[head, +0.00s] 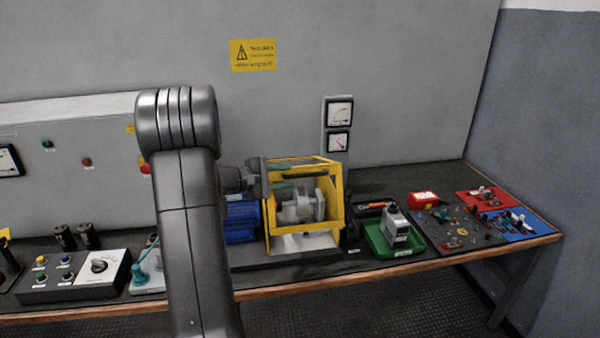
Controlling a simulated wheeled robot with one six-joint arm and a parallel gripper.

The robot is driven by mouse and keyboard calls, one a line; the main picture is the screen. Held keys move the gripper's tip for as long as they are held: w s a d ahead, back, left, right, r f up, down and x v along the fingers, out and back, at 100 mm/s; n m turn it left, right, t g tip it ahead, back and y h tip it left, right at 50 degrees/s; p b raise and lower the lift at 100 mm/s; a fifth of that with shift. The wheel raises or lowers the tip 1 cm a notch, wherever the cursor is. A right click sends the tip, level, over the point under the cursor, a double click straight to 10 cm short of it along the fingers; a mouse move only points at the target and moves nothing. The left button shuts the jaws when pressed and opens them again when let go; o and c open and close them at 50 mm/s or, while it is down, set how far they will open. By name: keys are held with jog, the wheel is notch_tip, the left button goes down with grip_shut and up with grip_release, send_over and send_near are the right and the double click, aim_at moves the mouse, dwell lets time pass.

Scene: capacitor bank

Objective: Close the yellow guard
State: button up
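The yellow guard (337,212) is a framed cover with see-through sides around a grey machine part (300,207) on the bench. A dark bar-like handle (306,174) runs across its upper part. Whether the guard is fully shut is hard to tell from this angle. My gripper (274,173) is at the guard's upper left corner, left of the handle. Greenish parts show beside it, but its fingers are too small and overlapped to read. I cannot tell whether it touches the guard. My arm hides the area to the left.
A blue motor (240,220) sits left of the guard. A gauge post (337,155) rises behind. A control box (75,275) is at left.

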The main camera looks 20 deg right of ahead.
aim_at(296, 176)
jog(key=p+x, duration=0.1)
jog(key=x, duration=0.5)
jog(key=shift+c, duration=0.4)
grip_shut()
